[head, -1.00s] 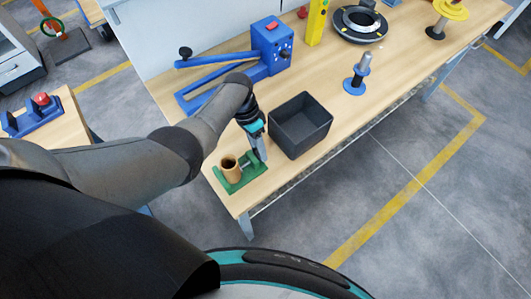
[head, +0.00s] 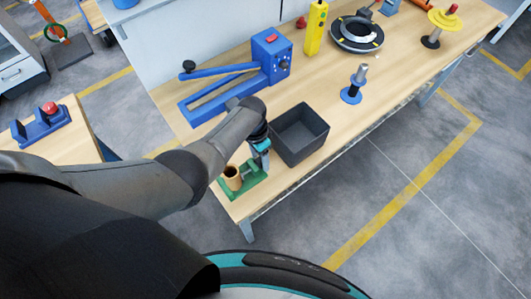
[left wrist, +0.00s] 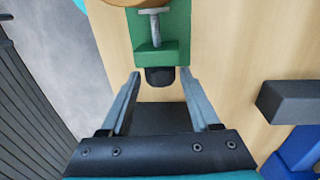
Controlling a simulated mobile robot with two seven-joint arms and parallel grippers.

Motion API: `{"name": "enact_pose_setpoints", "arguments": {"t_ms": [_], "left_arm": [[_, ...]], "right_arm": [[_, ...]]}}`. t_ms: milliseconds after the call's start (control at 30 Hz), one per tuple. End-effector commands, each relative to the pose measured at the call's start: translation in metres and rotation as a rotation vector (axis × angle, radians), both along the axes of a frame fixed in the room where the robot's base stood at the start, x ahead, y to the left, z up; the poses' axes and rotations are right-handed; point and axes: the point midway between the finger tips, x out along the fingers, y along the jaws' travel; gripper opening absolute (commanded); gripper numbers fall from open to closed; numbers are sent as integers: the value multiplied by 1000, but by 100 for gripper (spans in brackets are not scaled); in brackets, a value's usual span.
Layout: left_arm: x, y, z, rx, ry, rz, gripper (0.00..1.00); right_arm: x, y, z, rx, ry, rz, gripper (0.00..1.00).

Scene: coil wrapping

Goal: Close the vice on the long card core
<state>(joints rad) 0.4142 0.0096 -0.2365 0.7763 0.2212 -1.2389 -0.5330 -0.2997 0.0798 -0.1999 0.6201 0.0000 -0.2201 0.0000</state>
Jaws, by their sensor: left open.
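The green vice (head: 254,185) stands at the near left corner of the wooden bench. The brown card core (head: 233,177) stands upright at the vice's left end; its rim shows at the top of the left wrist view (left wrist: 135,3). In that view the vice's metal screw (left wrist: 156,28) passes through a green block to a black knob (left wrist: 160,77). My left gripper (left wrist: 160,75) is open, with its fingers on either side of the knob and visible gaps to it. In the head view my left gripper (head: 262,160) is over the vice's right end, partly hidden by my arm.
A dark open bin (head: 300,135) stands close to the right of my left gripper. A blue lever tool (head: 235,80) lies behind my arm. A blue spool stand (head: 353,88) is farther right. The bench's front edge is close to the vice.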

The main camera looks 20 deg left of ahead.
Motion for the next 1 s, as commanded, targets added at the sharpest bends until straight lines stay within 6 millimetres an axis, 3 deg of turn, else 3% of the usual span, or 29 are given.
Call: {"name": "enact_pose_setpoints", "arguments": {"t_ms": [500, 1000], "left_arm": [[-2, -2, -1, 84, -65, 0, 62], [-7, -8, -2, 322, -252, 2, 62]], "right_arm": [[0, 0, 1, 0, 0, 0, 88], [0, 0, 2, 0, 0, 0, 88]]}}
